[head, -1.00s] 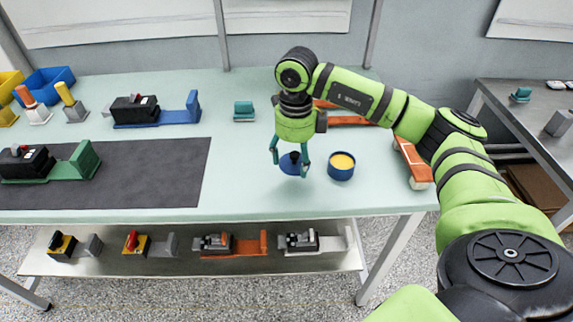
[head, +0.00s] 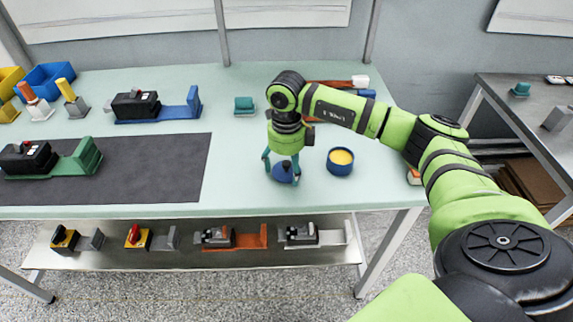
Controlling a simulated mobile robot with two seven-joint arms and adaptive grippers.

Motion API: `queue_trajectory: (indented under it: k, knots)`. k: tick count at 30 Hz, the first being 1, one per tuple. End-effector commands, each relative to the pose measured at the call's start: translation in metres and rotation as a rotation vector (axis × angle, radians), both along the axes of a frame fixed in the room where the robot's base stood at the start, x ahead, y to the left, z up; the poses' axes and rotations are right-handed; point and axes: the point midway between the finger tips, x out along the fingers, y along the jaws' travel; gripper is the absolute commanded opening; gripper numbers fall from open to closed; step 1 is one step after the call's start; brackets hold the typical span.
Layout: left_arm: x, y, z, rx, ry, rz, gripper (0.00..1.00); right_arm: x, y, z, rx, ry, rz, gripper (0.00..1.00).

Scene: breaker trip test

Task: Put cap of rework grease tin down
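The rework grease tin (head: 340,162) is a blue round tin, open, with yellow grease inside. It stands on the pale green bench. Its blue cap (head: 284,173) is between the fingers of my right gripper (head: 282,172), left of the tin and apart from it. The fingers point down and look closed against the cap's sides. The cap is at or just above the bench top; the exact gap cannot be told. My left gripper is out of view.
A small teal block (head: 244,105) stands behind and left of the cap. A dark mat (head: 150,165) with a breaker on a green holder (head: 75,160) lies to the left. Orange parts lie behind, partly covered by my arm. Bare bench surrounds the cap.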

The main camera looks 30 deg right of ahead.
Motion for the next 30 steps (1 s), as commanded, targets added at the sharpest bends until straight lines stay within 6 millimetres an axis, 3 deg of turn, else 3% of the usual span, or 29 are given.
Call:
queue_trajectory:
  k: [14, 30]
  knots:
    - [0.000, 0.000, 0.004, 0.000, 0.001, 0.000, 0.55, 0.000, 0.000, 0.008, -0.001, -0.001, -0.001, 0.93]
    - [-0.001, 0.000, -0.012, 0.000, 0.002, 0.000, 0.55, 0.001, 0.000, 0.108, 0.000, -0.003, -0.001, 0.93]
